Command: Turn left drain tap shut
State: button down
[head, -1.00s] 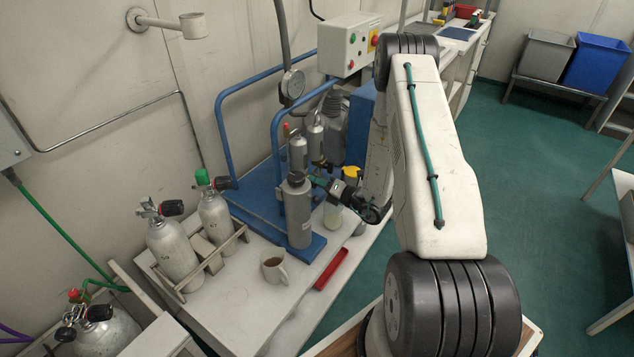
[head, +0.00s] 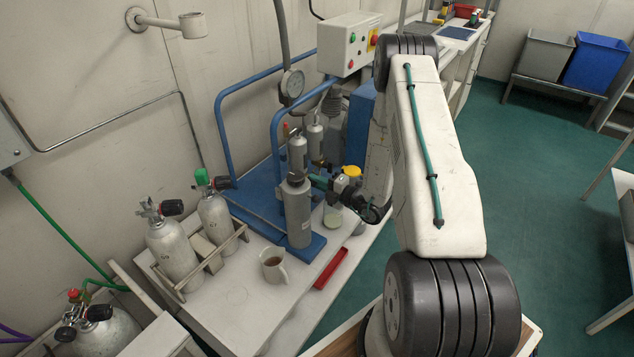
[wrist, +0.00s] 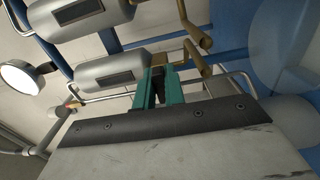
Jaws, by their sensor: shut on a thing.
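Two small grey cylindrical vessels stand side by side on the blue frame, one (head: 297,152) nearer and one (head: 315,138) behind it. In the wrist view they lie sideways, one at the top (wrist: 75,14) and one below it (wrist: 105,74). Each has a brass drain tap at its end: the upper tap (wrist: 190,22) is clear of my fingers, and the lower tap (wrist: 198,66) is at my fingertips. My gripper (wrist: 163,78), with green fingers, is shut on the lower vessel's tap. The head view shows my gripper (head: 318,182) beside the large grey cylinder; the grip is hidden there.
A large grey cylinder (head: 297,215) stands close left of my gripper. A jar (head: 333,218) and a yellow-topped item (head: 351,171) are close by. A mug (head: 273,266) and a red tray (head: 332,268) are on the bench. A gauge (head: 292,84) hangs above.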

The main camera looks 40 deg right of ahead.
dwell(0.4)
jog(key=c, duration=1.5)
grip_release()
jog(key=shift+v, duration=3.95)
